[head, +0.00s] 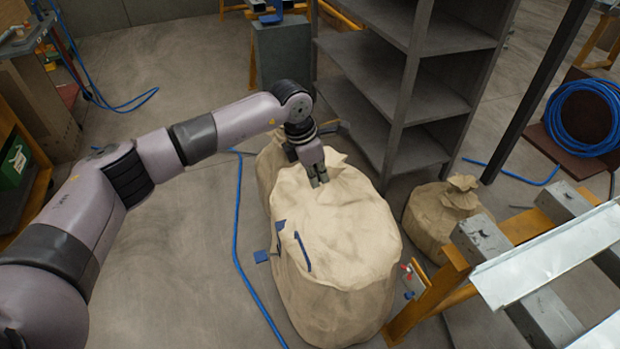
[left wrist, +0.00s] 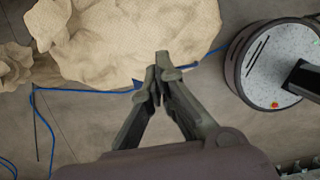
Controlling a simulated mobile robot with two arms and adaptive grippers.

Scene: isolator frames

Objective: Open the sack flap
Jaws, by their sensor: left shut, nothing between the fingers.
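A large tan sack (head: 340,250) stands on the floor in the middle of the head view. Blue strips lie on its top and left side. It also shows in the left wrist view (left wrist: 140,40). My left gripper (head: 319,181) points down at the far top of the sack, and its fingers are shut with nothing between them. In the left wrist view its fingertips (left wrist: 158,65) meet over the sack's lower edge. I cannot tell whether they touch the cloth. No open flap can be made out. My right gripper is not in view.
A grey shelf unit (head: 400,90) stands just behind the sack. A smaller tied sack (head: 440,215) sits to the right, near an orange-framed bench (head: 430,300). A blue hose (head: 238,230) runs along the floor on the left. Open floor (head: 170,260) lies left of the sack.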

